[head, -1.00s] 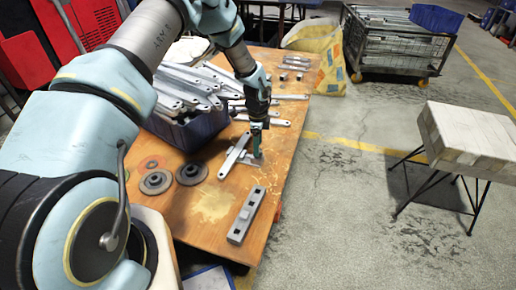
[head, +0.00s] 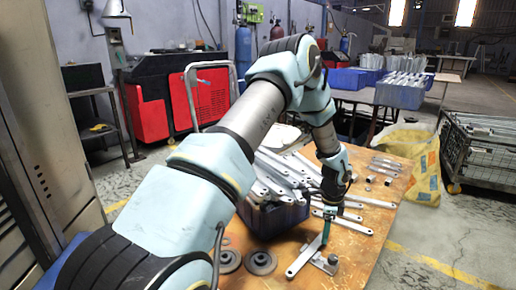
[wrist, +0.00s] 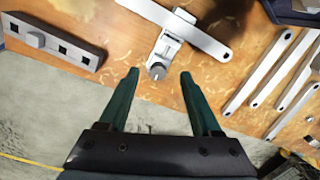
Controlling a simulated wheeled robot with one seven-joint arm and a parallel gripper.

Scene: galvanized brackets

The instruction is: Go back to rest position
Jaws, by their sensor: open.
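My gripper (wrist: 160,82) is open, with its two green fingers apart and nothing between them in the wrist view. Just beyond the fingertips lies a small metal fixture with a round knob (wrist: 158,70). A flat galvanized bracket (wrist: 190,25) lies across the far end of that fixture on the wooden table. In the head view my gripper (head: 326,238) points down over the table, close to the bracket (head: 304,258) and the fixture (head: 325,262). Whether the fingertips touch anything there cannot be told.
A blue bin (head: 268,221) heaped with brackets stands left of my gripper. Dark round discs (head: 260,262) lie on the table (head: 356,240) in front of it. More loose brackets (wrist: 262,70) lie to the right in the wrist view. A wire cage (head: 480,150) stands on the floor at right.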

